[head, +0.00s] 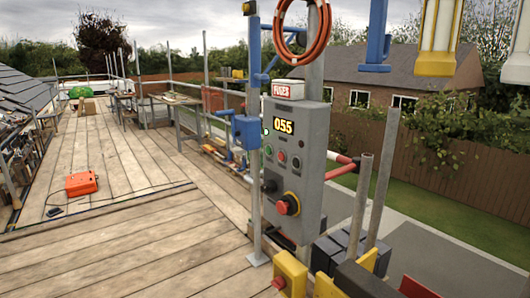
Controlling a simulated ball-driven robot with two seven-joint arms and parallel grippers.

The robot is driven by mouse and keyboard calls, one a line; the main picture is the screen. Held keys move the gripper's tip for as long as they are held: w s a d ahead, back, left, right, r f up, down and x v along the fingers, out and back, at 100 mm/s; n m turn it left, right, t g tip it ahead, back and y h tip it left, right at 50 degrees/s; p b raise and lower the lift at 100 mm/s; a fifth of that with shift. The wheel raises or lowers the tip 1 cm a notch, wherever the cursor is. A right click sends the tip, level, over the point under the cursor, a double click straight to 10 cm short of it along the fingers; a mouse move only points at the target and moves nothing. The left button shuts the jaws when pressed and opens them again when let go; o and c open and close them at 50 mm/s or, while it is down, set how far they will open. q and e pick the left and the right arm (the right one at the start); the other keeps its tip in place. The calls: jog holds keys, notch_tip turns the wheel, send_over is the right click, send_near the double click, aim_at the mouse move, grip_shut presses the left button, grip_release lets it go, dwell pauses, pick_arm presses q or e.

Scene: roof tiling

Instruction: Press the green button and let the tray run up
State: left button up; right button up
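A grey control box (297,180) is fixed to an upright pole in the middle of the view, with a lit display (284,127) reading 055. Lower down are a black knob (270,186) and a red mushroom button (287,206) on a yellow ring. Neither of my grippers is in view, and nothing touches the box. I cannot make out the tray.
Plank decking (130,245) runs along the left, with an orange case (82,184) on it. A yellow box (290,274) with a red button stands below the control box. Metal tubes (382,175) rise at its right. An orange coiled hose (291,30) hangs above.

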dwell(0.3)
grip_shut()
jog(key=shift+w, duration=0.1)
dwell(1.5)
